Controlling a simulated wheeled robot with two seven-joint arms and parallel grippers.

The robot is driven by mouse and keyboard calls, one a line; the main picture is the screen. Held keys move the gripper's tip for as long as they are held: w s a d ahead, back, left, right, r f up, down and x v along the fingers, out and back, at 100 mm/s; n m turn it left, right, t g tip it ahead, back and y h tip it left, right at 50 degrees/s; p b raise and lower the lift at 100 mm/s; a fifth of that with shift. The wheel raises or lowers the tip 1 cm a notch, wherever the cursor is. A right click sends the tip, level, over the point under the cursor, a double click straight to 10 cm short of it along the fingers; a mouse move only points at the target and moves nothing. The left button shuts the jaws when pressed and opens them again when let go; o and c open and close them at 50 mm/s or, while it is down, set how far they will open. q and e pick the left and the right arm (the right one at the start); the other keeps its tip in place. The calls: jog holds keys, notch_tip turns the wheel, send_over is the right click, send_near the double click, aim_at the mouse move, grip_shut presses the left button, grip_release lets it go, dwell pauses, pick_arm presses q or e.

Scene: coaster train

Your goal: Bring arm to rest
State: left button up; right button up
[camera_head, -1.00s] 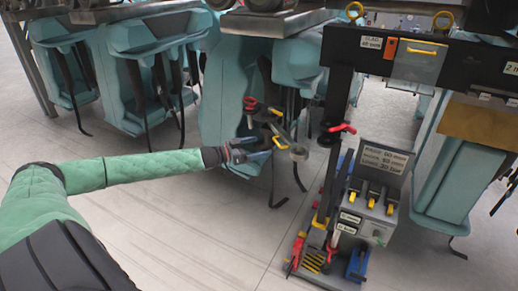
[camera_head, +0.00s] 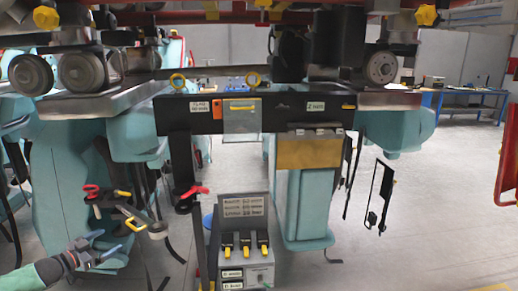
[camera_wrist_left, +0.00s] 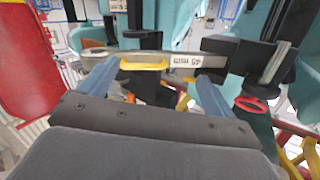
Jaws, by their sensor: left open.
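My left gripper (camera_head: 108,244) shows at the lower left of the head view, at the end of my green-sleeved arm. Its blue fingers are apart with nothing between them. Just above it, a dark tool with red handles (camera_head: 92,192) and a yellow-and-black clamp-like tool (camera_head: 134,218) are beside a teal seat shell (camera_head: 65,170); I cannot tell if the fingers touch anything. In the left wrist view the gripper (camera_wrist_left: 155,72) is open, with a grey bar with a yellow handle (camera_wrist_left: 145,65) beyond the fingertips. My right gripper is not in view.
A grey control box with yellow levers (camera_head: 243,250) stands at bottom centre. Above it, a black beam (camera_head: 275,113) spans the train's frame, with a brown panel (camera_head: 308,153) hanging below. Open floor (camera_head: 420,210) lies to the right; a blue table (camera_head: 460,97) stands behind.

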pick_arm(q)
jog(key=a+f+m+g+y, duration=0.1)
jog(key=a+f+g+y, duration=0.2)
jog(key=a+f+y, duration=0.8)
jog(key=s+d+f+n+g, duration=0.15)
jog(key=s+f, duration=0.25)
jog(key=f, duration=0.5)
jog(key=s+d+f+g, duration=0.2)
jog(key=s+d+f, duration=0.15)
jog(key=f, duration=0.65)
jog(key=s+d+f+n+g, duration=0.15)
jog(key=s+f, duration=0.25)
jog(key=f, duration=0.5)
jog(key=s+d+f+g+h, duration=0.2)
jog(key=s+d+f+g, duration=0.1)
jog(key=s+d+f, duration=1.4)
jog(key=s+d+f+n+g+h, duration=0.1)
jog(key=s+d+f, duration=0.4)
jog(key=s+d, duration=0.4)
jog(key=s+d+f+n+g+h, duration=0.1)
jog(key=s+d+f, duration=0.4)
jog(key=d, duration=1.2)
jog(key=s, duration=0.4)
jog(key=shift+s+n, duration=0.3)
jog(key=shift+n, duration=0.1)
